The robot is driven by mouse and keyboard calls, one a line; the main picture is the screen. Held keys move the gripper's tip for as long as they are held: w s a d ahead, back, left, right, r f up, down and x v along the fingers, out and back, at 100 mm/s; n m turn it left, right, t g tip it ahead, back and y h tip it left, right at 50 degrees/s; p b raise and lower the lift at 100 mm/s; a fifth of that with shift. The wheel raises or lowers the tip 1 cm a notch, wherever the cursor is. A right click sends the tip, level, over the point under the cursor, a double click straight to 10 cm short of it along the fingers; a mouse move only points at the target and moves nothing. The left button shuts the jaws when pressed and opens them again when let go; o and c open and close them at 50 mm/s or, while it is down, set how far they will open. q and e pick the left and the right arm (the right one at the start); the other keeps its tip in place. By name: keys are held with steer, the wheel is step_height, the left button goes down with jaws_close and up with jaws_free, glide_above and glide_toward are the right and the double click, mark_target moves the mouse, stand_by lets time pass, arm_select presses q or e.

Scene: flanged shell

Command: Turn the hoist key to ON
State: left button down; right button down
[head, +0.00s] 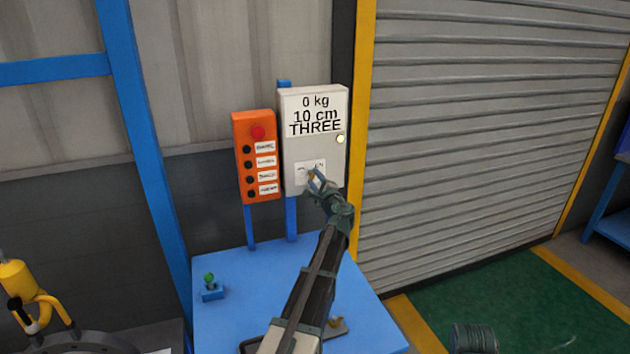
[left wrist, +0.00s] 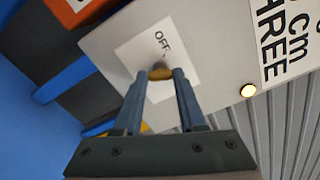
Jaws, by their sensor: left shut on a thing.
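The hoist key is a small brass-coloured piece in the left wrist view (left wrist: 160,73), set in a white label plate (left wrist: 185,55) that reads OFF. The plate is on the pale grey control box (head: 313,150), whose face reads 0 kg, 10 cm, THREE. My left gripper (head: 316,176) reaches up to the plate in the head view. In the left wrist view its fingers (left wrist: 164,76) are shut on the key. The rest of the plate's lettering is too small or hidden to read. My right gripper is in neither view.
An orange button panel (head: 257,190) with a red button stands left of the box. A lit lamp (head: 340,139) is on the box. Below is a blue table (head: 240,325) with a small green-knobbed joystick (head: 210,288). A roller shutter (head: 480,130) is at the right.

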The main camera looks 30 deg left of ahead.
arm_select(q)
steer(key=shift+m, duration=1.9)
steer(key=shift+c, duration=2.4)
jaws_free()
steer(key=shift+d, duration=0.1)
steer(key=v, duration=1.3)
steer(key=shift+s+d, duration=0.25)
steer(key=shift+s, duration=0.05)
steer(key=shift+f, duration=0.1)
